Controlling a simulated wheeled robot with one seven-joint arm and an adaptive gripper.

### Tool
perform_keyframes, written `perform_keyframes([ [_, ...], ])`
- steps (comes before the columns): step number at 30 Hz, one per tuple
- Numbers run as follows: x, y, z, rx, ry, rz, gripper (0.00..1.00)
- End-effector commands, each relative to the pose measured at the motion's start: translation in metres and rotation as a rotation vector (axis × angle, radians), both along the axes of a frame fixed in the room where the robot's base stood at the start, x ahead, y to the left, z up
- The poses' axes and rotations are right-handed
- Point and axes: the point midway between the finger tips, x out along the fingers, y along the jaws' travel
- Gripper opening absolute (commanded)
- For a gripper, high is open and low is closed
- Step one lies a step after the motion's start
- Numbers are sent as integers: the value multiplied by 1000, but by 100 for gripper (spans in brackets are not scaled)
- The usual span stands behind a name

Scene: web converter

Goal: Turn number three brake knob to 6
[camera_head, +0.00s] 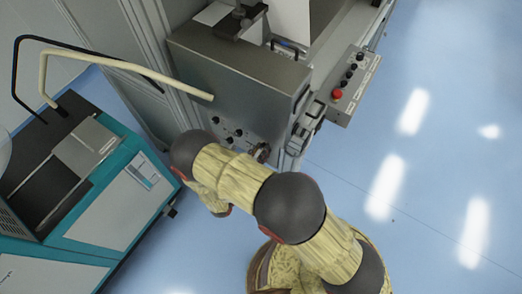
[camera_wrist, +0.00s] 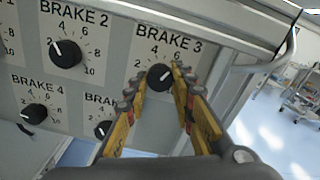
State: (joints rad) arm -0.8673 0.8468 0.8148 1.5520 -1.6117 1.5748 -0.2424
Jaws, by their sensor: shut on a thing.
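The number three brake knob (camera_wrist: 160,77) is a round black knob under the label "BRAKE 3" in the wrist view. Its 4 and 6 show above it, while my fingers cover part of its dial. A pale mark on the knob seems to lie toward its upper right, near the 6 side; its exact setting is hard to read. My gripper (camera_wrist: 158,86) has one yellow finger on each side of this knob and is shut on it. In the head view, my gripper (camera_head: 262,152) is at the lower right of the grey control box (camera_head: 245,85), mostly hidden by my arm.
The BRAKE 2 knob (camera_wrist: 65,53) is left of it, the BRAKE 4 knob (camera_wrist: 34,113) lower left, and another knob (camera_wrist: 103,129) below. A metal rail (camera_wrist: 270,62) borders the panel's right. A button box (camera_head: 347,85) and teal machine (camera_head: 115,195) flank the control box.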

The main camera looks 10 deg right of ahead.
Motion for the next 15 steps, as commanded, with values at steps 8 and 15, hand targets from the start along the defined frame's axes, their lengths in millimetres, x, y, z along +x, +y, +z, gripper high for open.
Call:
perform_keyframes([
  [8,-2,-1,-3,2,7,0,0],
  [15,-1,-1,-3,2,5,-1,34],
])
